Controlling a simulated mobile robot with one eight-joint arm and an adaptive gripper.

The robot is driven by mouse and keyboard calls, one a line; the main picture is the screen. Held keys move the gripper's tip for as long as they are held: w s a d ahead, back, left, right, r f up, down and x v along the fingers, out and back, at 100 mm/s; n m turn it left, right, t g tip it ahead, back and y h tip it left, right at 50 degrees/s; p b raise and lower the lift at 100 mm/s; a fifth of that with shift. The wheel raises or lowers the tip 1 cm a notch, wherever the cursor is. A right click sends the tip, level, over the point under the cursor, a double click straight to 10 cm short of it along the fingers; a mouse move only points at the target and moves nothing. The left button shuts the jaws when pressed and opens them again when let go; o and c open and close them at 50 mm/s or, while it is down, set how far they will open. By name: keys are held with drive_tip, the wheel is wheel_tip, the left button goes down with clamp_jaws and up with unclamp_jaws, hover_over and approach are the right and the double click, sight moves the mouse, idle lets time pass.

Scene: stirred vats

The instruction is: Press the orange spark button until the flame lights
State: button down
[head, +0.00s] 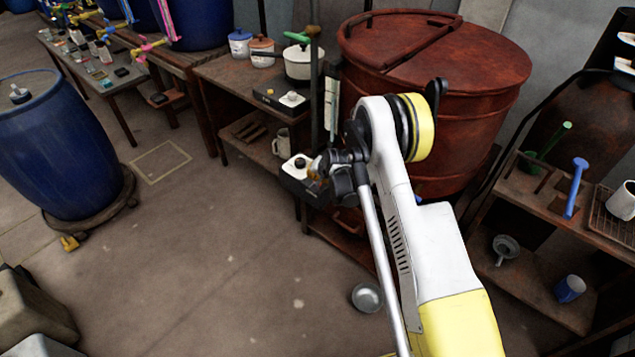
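A dark control box (294,178) with a white face and a black knob (299,162) stands low in front of the rust-red vat. My gripper (318,171) is dark and small in the head view, at the right side of this box. A small orange-brown patch (313,174) shows at the gripper's tip. I cannot tell whether it is the spark button or part of the gripper, nor whether they touch. The finger opening is too small to make out. No flame is visible. My white and yellow arm covers part of the vat.
A rust-red vat (480,63) stands behind my arm. A bench with a white pot (303,66) and another knobbed box (281,98) is left of it. A shelf (545,265) holds tools and mugs at right. A metal bowl (367,298) lies below. Open floor spreads left.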

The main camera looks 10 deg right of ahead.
drive_tip(key=shift+f, duration=0.15)
idle(0.4)
drive_tip(key=shift+r+p, duration=0.3)
drive_tip(key=shift+r, duration=0.6)
drive_tip(key=shift+r+p, duration=1.1)
drive_tip(key=shift+r, duration=1.4)
